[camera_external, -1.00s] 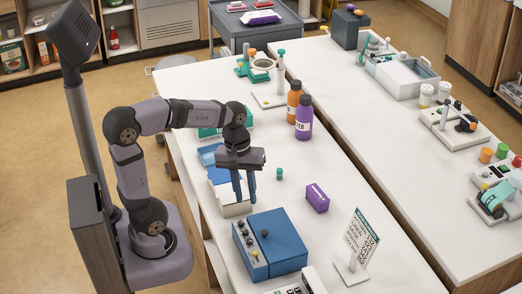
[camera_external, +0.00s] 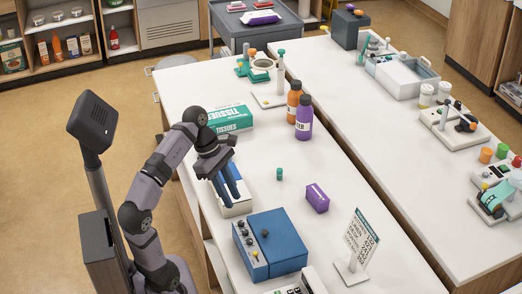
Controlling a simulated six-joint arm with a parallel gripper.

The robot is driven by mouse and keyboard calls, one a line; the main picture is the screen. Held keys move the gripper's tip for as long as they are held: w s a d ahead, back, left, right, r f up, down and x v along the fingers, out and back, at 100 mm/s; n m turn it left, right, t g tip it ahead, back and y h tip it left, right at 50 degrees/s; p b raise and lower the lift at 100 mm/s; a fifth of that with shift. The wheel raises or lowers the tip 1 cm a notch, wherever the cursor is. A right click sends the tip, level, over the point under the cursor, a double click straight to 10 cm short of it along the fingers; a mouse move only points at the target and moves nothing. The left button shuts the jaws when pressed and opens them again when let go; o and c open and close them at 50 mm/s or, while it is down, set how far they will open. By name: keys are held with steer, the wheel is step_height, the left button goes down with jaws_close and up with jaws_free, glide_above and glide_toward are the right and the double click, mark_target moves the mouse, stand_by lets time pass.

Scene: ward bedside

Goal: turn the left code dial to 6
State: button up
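A blue box (camera_external: 277,243) with a grey front panel (camera_external: 248,248) sits on the near part of the white table. Several small dark dials run along the panel, and a dark knob (camera_external: 265,233) stands on the box's top. The dial markings are too small to read, and I cannot tell which dial is the left code dial. My gripper (camera_external: 230,197) points down over a white-and-blue carton, behind the blue box in the picture. Its two fingers are apart with nothing visible between them, and it is clear of the dials.
The white-and-blue carton (camera_external: 236,210) stands close behind the blue box. A tissue box (camera_external: 228,120), orange bottle (camera_external: 293,100) and purple bottle (camera_external: 304,120) stand farther back. A small green item (camera_external: 280,174), purple box (camera_external: 317,198) and sign (camera_external: 361,240) are to the right.

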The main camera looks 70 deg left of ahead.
mark_target(240, 222)
steer(key=shift+s+d+f+n+b, duration=0.1)
steer(key=shift+s+f+n+b, duration=0.05)
steer(key=shift+s+n+b, duration=0.25)
steer(key=shift+b+x, duration=1.65)
steer(key=shift+x, duration=1.95)
steer(key=shift+w, duration=0.1)
jaws_close()
